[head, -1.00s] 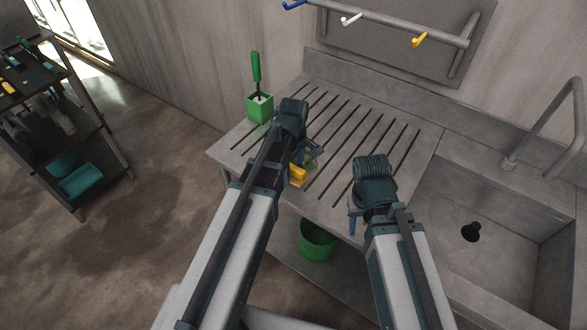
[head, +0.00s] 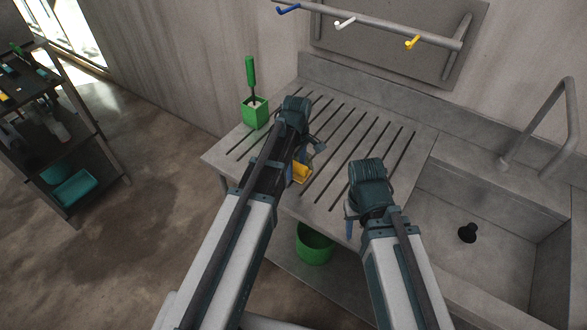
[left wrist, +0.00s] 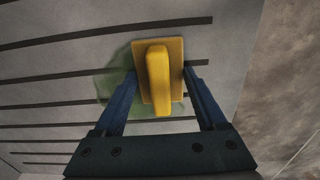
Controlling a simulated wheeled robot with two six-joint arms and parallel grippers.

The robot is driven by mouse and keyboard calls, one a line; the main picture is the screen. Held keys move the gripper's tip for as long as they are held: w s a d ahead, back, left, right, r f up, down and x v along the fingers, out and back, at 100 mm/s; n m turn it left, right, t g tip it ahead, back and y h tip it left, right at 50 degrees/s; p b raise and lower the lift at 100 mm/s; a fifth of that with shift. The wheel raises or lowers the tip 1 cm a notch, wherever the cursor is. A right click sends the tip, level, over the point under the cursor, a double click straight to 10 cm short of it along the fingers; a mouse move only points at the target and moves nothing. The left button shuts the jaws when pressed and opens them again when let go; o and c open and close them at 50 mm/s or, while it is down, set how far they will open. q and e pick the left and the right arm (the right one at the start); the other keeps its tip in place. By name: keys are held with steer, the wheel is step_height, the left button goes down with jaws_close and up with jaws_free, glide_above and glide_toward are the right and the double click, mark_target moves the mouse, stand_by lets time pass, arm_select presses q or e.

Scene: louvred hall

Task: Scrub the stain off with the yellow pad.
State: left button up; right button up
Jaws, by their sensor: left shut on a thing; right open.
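The yellow pad (head: 300,173) is a flat block with a raised grip. My left gripper (head: 305,165) is shut on it, over the front part of the slotted drainboard (head: 350,130). In the left wrist view the pad (left wrist: 150,90) is between the two blue fingers, at or just above the board; contact is hard to tell. A faint green stain (left wrist: 116,84) shows on the board at the pad's left, partly covered by pad and finger. In the head view my left arm hides most of that area. My right gripper (head: 350,222) is open and empty near the board's front edge.
A green box with a green-handled brush (head: 256,112) stands at the board's back left corner. A sink (head: 490,245) with a tall tap lies at right. A hook rail (head: 370,25) hangs above. A green bucket (head: 314,245) is below, and a shelf rack (head: 60,140) stands left.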

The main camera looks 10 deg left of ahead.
mark_target(313, 153)
arm_select(q)
steer(key=shift+w+d+f, duration=0.1)
steer(key=shift+w+d, duration=0.15)
steer(key=shift+w, duration=0.5)
steer(key=shift+w+d, duration=0.25)
steer(key=shift+w, duration=0.45)
steer(key=shift+w+d, duration=0.1)
steer(key=shift+w, duration=0.1)
steer(key=shift+w, duration=0.1)
steer(key=shift+w+d, duration=0.35)
steer(key=shift+w, duration=0.5)
steer(key=shift+w+d, duration=0.3)
steer(key=shift+w, duration=0.5)
steer(key=shift+w, duration=0.1)
steer(key=shift+w+d, duration=0.3)
steer(key=shift+w, duration=0.5)
steer(key=shift+w+d, duration=0.3)
steer(key=shift+w, duration=0.45)
steer(key=shift+w+a, duration=0.1)
steer(key=shift+a, duration=0.05)
